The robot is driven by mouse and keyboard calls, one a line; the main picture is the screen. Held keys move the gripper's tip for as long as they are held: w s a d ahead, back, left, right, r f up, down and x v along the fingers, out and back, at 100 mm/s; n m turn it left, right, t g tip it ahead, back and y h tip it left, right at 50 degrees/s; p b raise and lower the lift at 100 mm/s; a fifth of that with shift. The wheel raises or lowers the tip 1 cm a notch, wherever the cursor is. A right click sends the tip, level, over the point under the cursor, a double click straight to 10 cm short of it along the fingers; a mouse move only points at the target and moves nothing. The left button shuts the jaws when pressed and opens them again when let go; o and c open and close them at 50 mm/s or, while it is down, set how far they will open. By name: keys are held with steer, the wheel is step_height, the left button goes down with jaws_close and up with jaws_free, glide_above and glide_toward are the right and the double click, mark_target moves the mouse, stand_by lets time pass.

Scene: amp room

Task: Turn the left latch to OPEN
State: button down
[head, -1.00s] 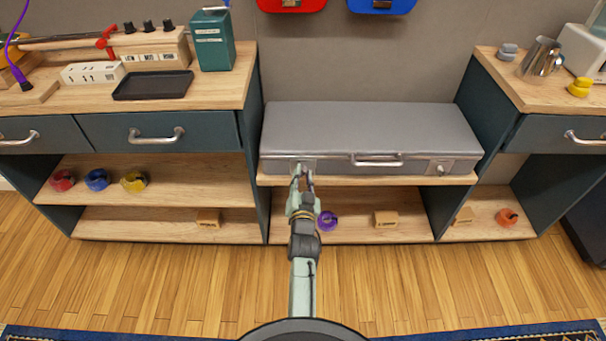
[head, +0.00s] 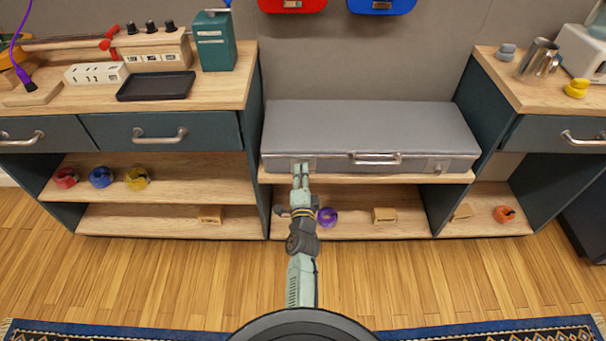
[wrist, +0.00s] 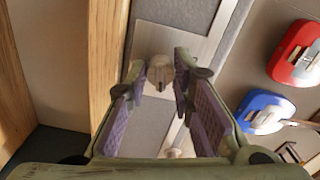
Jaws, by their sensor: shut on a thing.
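A grey case (head: 370,127) lies closed on a wooden shelf, its front facing me. Its left latch is a small metal knob (wrist: 160,75) on a pale plate (wrist: 178,45). My gripper (head: 301,166) reaches the left front of the case and covers most of that latch in the head view. In the wrist view my gripper (wrist: 161,65) has its two fingertips on either side of the knob, closed on it. The knob shows a dark slot; no label is readable. The right latch (head: 439,168) and the handle (head: 375,158) are clear of my gripper.
The shelf edge (head: 400,179) runs just below the case front. Cabinets with drawer handles (head: 159,134) stand on both sides. A purple ring-like object (head: 327,217) and a wooden block (head: 384,215) lie on the lower shelf. Red (head: 292,5) and blue (head: 381,6) boxes hang above.

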steer(key=shift+w+a+r+m, duration=0.1)
steer(key=shift+r+m, duration=0.1)
steer(key=shift+m, duration=1.1)
steer(key=c, duration=1.4)
jaws_free()
steer(key=shift+f, duration=0.1)
steer(key=s, duration=0.7)
steer(key=shift+s, duration=0.3)
